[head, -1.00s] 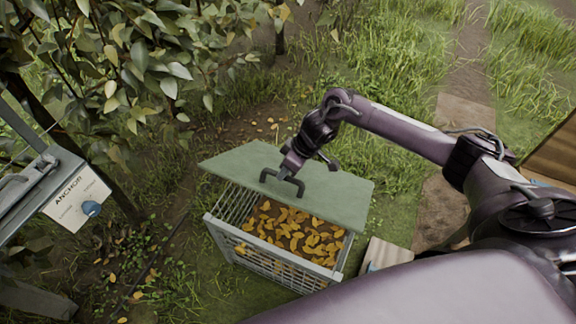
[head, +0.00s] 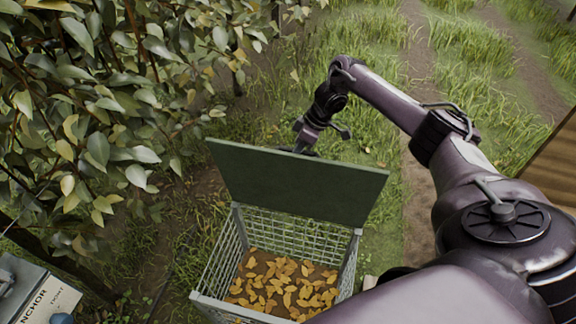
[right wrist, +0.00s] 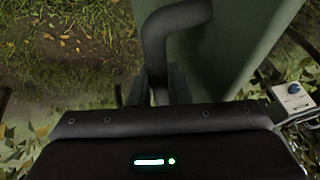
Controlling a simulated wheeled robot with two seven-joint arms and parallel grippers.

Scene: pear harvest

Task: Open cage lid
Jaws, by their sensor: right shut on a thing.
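The cage (head: 206,270) is a grey wire-mesh box with yellow-orange leaves on its floor. Its green lid (head: 300,185) stands raised, tilted up along the cage's far side, and the cage interior is open to view. My right gripper (head: 303,150) is behind the lid's top edge, its fingertips hidden by the lid. In the right wrist view my right gripper (right wrist: 158,98) is shut on the dark bent handle (right wrist: 158,50), beside the green lid (right wrist: 225,45). My left gripper is not in view.
A leafy tree (head: 95,100) fills the left side. A grey box marked ANCHOR (head: 35,295) stands at the lower left, and its blue knob shows in the right wrist view (right wrist: 294,88). Grass and a dirt path lie behind my right arm. A wooden board (head: 553,165) is at the right edge.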

